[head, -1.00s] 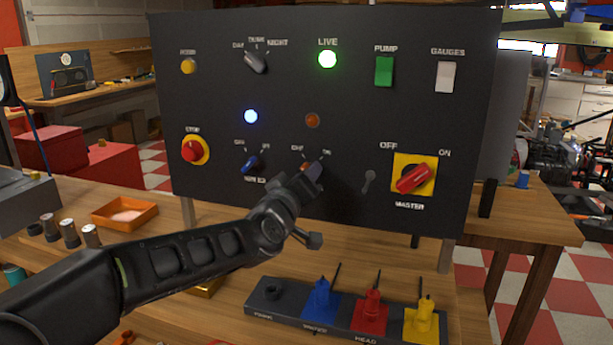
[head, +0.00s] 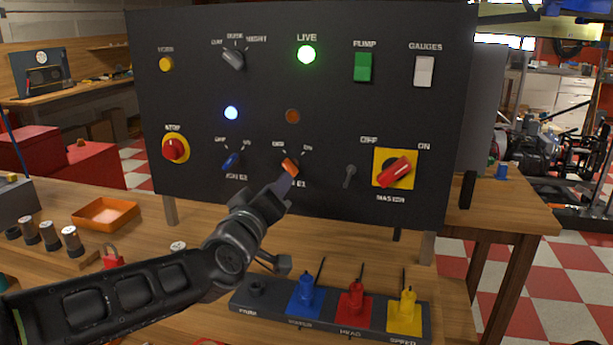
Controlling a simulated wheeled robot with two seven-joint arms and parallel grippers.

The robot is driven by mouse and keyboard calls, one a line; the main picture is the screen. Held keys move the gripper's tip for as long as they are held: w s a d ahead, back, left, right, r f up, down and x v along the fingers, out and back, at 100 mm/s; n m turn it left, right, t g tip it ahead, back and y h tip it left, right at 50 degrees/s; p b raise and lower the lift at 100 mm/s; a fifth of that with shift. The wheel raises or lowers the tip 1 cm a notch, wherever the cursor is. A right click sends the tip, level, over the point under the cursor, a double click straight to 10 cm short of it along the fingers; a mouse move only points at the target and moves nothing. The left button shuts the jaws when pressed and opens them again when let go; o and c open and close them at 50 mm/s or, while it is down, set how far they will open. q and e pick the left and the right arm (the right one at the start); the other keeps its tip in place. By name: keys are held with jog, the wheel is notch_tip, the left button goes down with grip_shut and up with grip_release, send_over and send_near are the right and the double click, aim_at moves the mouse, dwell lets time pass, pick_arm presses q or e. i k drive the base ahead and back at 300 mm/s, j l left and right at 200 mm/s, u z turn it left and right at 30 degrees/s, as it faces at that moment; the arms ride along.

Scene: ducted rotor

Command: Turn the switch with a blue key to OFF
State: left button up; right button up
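The blue key (head: 231,161) sits in a switch at the lower left of the black panel (head: 390,112) in the head view. It is tilted to the upper right, toward the ON mark. The blue lamp (head: 231,113) above it is lit. To its right is an orange key (head: 290,166), tilted to the upper left, with a dark orange lamp (head: 292,116) above. My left gripper (head: 283,185) is at the orange key, just below it. I cannot tell whether it touches that key or how far its fingers are apart. My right gripper is out of view.
The panel also carries a red stop button (head: 175,149), a red MASTER handle (head: 394,172) and a small grey toggle (head: 349,176). A rack (head: 272,309) with blue, red and yellow pieces stands on the bench in front. An orange tray (head: 107,214) lies at left.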

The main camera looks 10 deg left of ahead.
aim_at(235, 158)
jog(key=k+j, duration=0.1)
jog(key=k, duration=0.9)
